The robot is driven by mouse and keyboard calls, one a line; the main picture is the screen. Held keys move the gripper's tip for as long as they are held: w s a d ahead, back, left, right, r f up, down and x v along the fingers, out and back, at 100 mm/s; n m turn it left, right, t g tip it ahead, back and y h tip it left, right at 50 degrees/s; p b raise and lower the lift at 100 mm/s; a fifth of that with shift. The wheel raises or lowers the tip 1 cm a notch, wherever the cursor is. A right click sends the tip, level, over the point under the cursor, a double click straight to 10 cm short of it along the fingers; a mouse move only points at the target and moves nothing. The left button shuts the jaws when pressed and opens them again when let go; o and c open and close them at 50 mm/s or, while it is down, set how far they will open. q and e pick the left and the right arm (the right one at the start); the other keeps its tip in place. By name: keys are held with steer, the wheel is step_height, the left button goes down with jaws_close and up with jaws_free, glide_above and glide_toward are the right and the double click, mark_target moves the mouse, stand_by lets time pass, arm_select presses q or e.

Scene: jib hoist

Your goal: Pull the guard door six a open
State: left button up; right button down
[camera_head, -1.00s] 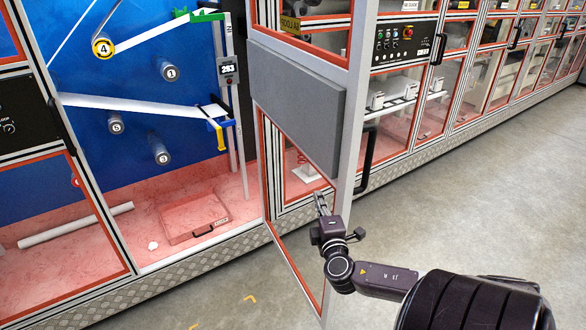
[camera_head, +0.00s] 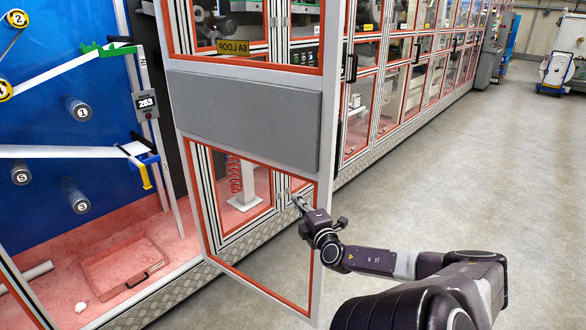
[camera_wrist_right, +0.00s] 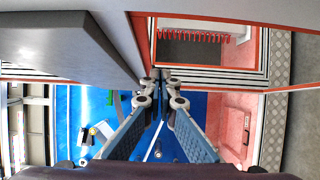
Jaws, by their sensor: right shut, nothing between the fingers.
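The guard door (camera_head: 248,116) stands swung out from the machine front, its inner side towards me. It has a grey panel, red-edged windows and a yellow label (camera_head: 243,47). Its dark outer handle (camera_head: 339,140) is mostly hidden behind the free edge. My right gripper (camera_head: 296,199) is shut and empty, at the inner side of the door near the free edge. I cannot tell if it touches the door. The wrist view shows both fingers (camera_wrist_right: 161,80) together, with the door's grey panel (camera_wrist_right: 50,45) at upper left. My left gripper is not in view.
The opened bay has a blue back wall (camera_head: 60,120) with numbered rollers, a white web and a red floor holding a tray (camera_head: 125,268). More closed cabinets (camera_head: 420,80) run along the back right. The grey floor (camera_head: 470,170) to the right is clear.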

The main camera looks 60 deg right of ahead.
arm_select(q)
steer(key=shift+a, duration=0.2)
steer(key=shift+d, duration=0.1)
arm_select(e)
steer(key=v, duration=0.7)
steer(key=shift+s, duration=0.2)
steer(key=shift+a, duration=0.1)
